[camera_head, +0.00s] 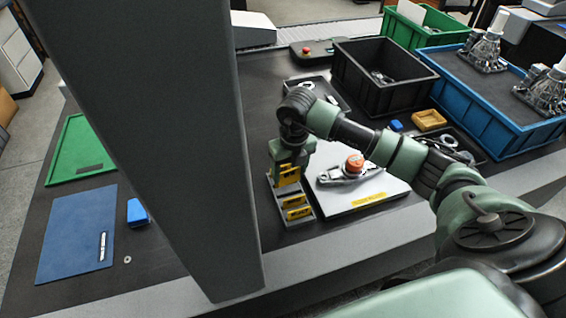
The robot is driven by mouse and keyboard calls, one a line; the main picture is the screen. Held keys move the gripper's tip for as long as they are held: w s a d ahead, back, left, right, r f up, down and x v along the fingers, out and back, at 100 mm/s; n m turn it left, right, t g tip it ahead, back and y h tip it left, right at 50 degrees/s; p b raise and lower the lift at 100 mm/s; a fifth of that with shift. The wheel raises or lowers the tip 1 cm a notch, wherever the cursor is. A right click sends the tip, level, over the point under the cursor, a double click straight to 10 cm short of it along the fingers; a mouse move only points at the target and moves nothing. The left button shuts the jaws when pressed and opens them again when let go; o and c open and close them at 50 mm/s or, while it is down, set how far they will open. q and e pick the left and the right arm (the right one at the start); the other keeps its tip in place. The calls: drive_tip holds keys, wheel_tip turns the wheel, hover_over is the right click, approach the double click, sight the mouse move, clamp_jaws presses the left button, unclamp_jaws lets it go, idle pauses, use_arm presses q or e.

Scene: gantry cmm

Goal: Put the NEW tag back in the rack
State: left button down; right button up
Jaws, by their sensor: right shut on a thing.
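My right gripper (289,172) points down over the small grey tag rack (305,219) on the dark table. It is shut on a yellow tag (289,175) with dark lettering, at the rack's far end. The lettering is too small to read surely as NEW. I cannot tell whether this tag is in its slot or just above it. Two more yellow tags (295,201) stand in the nearer slots of the rack. The fingertips are partly hidden by the gripper body. My left gripper is not in view.
Right of the rack is a pale plate (378,190) with a metal part and orange knob. Black (398,101), blue (510,138) and green bins stand behind and right. A blue mat (75,240) and green tray (72,152) lie at left.

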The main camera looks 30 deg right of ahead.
sight(291, 177)
drive_tip(key=shift+w+d+f+m+b, duration=0.15)
drive_tip(key=shift+f+m+b, duration=0.15)
drive_tip(key=shift+f+m, duration=0.05)
drive_tip(key=shift+w+d+f+m+b, duration=0.1)
drive_tip(key=shift+d+f+m+b, duration=0.05)
drive_tip(key=shift+f+m+b, duration=0.15)
drive_tip(key=shift+f+b, duration=0.35)
drive_tip(key=shift+f, duration=0.35)
drive_tip(key=shift+r, duration=0.25)
drive_tip(key=shift+f, duration=0.1)
drive_tip(key=shift+f+b, duration=0.65)
drive_tip(key=shift+f, duration=0.3)
drive_tip(key=shift+f+b, duration=0.45)
drive_tip(key=shift+b, duration=0.05)
